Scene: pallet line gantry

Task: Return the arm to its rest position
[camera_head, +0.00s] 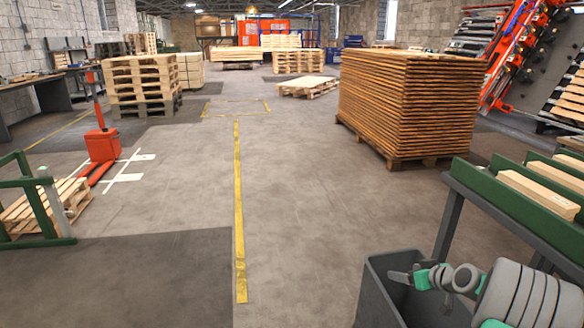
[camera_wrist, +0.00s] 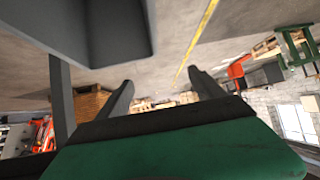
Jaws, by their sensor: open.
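My arm shows at the lower right of the head view, with my gripper (camera_head: 405,276) pointing left over a dark grey bin (camera_head: 377,301). In the wrist view the two fingers of my gripper (camera_wrist: 161,78) stand wide apart. Nothing is between them but the distant floor and stacks. The wrist picture appears upside down. The bin (camera_wrist: 115,25) fills its upper left, close to the fingers. The inside of the bin is mostly hidden.
A green-sided bench (camera_head: 508,203) with wooden blocks (camera_head: 540,193) stands beside my arm. A tall stack of boards (camera_head: 400,105) is behind it. A red pallet truck (camera_head: 102,145) stands at left. The floor along the yellow line (camera_head: 238,200) is clear.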

